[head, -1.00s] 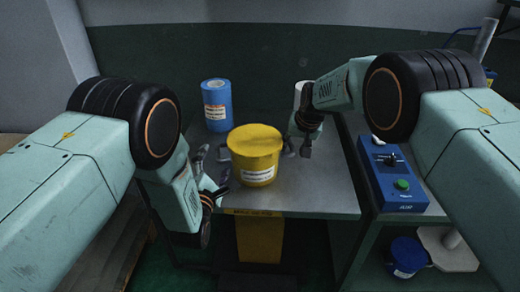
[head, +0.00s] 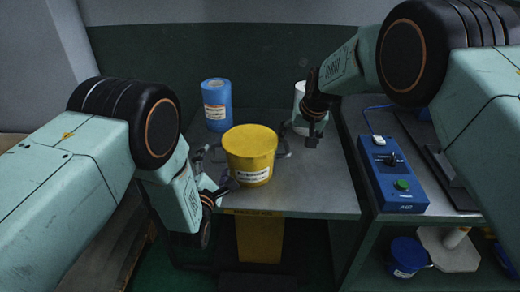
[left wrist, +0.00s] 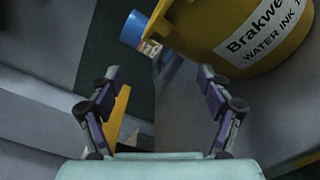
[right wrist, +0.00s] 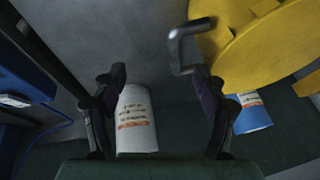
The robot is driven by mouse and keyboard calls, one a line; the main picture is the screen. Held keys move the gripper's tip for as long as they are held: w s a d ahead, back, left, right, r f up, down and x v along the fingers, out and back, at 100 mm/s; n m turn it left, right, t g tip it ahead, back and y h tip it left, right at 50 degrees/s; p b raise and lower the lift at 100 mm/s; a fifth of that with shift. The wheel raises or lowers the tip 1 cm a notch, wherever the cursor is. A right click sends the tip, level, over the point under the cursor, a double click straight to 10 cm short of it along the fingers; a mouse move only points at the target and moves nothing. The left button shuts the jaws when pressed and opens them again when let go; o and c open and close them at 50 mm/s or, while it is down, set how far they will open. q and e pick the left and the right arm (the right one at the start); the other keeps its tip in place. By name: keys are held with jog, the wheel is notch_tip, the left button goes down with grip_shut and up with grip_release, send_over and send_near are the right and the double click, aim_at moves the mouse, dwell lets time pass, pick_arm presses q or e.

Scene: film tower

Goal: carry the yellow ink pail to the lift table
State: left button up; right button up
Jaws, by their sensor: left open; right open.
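The yellow ink pail (head: 250,158), lidded and with a white label, stands upright on a steel-topped table (head: 320,195). Grey handles show at its left and right sides. My left gripper (head: 218,190) is open, just left of the pail, and nothing is between its fingers. The left wrist view shows the pail (left wrist: 255,30) beyond the right finger. My right gripper (head: 312,140) is open to the right of the pail, apart from it in the head view. In the right wrist view the pail's grey handle (right wrist: 180,45) shows near the right finger. I cannot identify the lift table for certain.
A blue labelled can (head: 216,105) stands behind left of the pail; a white can (head: 300,110) stands behind my right gripper. A blue control box (head: 392,175) with a green button sits on the bench at right. The table's front right is clear.

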jog(key=v, duration=0.7)
jog(key=shift+s+r, duration=0.2)
jog(key=x, duration=0.9)
jog(key=shift+w+f, duration=0.15)
jog(key=shift+f, duration=0.05)
jog(key=shift+x, duration=1.35)
dwell(0.9)
jog(key=shift+r, duration=0.15)
